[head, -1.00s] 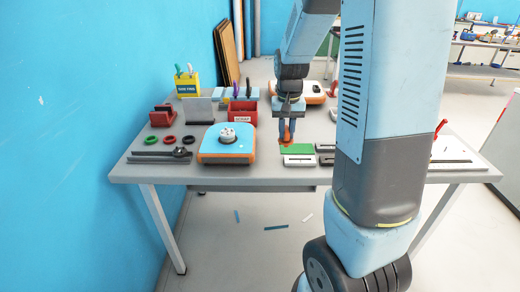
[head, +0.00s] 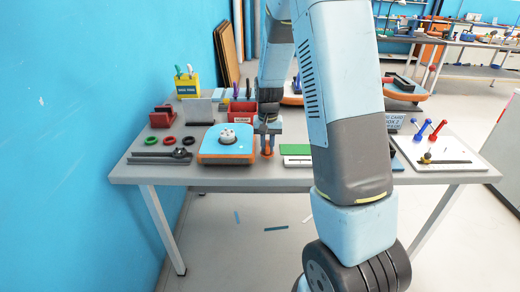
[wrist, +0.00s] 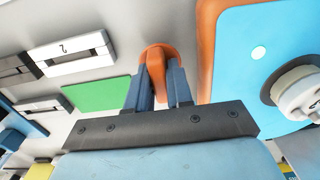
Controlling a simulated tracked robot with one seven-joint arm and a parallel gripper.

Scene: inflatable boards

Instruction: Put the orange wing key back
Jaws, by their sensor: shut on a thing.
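My gripper (head: 267,146) is shut on the orange wing key (head: 268,155). The key also shows in the wrist view (wrist: 156,53), gripped between the two blue-grey fingers (wrist: 159,90), which hide part of it. In the head view my gripper is over the table just right of the blue-topped, orange-sided board (head: 212,155), which carries a round white valve (head: 228,136). In the wrist view the board (wrist: 235,50) and part of its valve (wrist: 300,92) lie to the right of the key. I cannot tell the key's exact height above the table.
A green pad (head: 296,149) and white slotted blocks lie right of my gripper, the blocks partly behind my arm. A red bin (head: 241,108) stands behind. Red, green and black rings (head: 170,141) lie at left. A white board (head: 440,155) with coloured-handled tools is at right.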

